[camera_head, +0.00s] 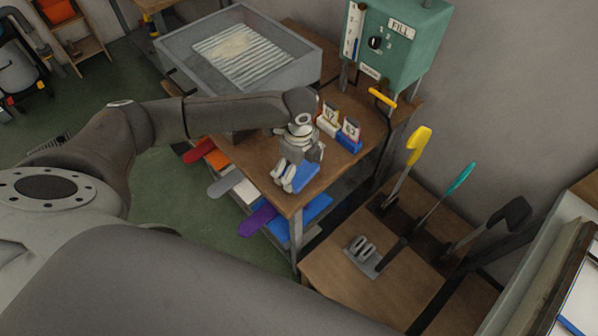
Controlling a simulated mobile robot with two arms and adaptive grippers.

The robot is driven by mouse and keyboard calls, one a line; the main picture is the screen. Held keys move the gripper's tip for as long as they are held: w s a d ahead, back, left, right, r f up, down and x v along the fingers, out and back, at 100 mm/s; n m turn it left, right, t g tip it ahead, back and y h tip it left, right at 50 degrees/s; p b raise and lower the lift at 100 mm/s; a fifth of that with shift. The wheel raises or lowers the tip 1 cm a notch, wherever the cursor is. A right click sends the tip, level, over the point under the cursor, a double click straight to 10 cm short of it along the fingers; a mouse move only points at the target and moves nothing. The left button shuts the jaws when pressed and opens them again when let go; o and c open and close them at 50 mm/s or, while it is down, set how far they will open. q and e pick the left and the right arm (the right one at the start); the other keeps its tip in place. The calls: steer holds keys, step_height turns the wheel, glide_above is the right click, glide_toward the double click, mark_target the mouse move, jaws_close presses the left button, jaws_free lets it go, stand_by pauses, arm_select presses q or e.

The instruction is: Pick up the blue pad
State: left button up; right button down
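The blue pad (304,178) lies at the front corner of the wooden bench, partly hidden by my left gripper. My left gripper (284,183) points down at that corner, with its pale fingers over or against the pad's left side. The view is too small to tell whether the fingers are closed on the pad or only beside it. My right gripper is not in view.
A grey tray (180,71) with a ribbed insert stands behind my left arm. A green fill box (398,45) and two small numbered blocks, red (328,118) and blue (349,138), are at the back right. Coloured boards (257,219) stick out below the bench. Upright-handled tools (419,146) stand at the right.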

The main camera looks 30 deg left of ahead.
arm_select(q)
steer(key=c, duration=0.5)
steer(key=shift+r, duration=0.1)
steer(key=shift+r, duration=0.55)
steer(key=s+r, duration=0.1)
steer(key=r, duration=0.1)
steer(key=s+r, duration=0.2)
steer(key=s+a+r+b, duration=0.1)
steer(key=r, duration=0.2)
steer(key=shift+s, duration=0.15)
steer(key=shift+s+a+r+b, duration=0.15)
steer(key=shift+s+a+r, duration=0.2)
steer(key=shift+s+r, duration=0.85)
steer(key=shift+s+a+r+b, duration=0.1)
steer(key=shift+s+a+r, duration=0.3)
steer(key=shift+s, duration=1.55)
steer(key=shift+s+a+r+b, duration=0.15)
steer(key=shift+s+a+r, duration=0.15)
steer(key=shift+s+r, duration=0.9)
steer(key=shift+s+f, duration=0.35)
steer(key=shift+f, duration=0.05)
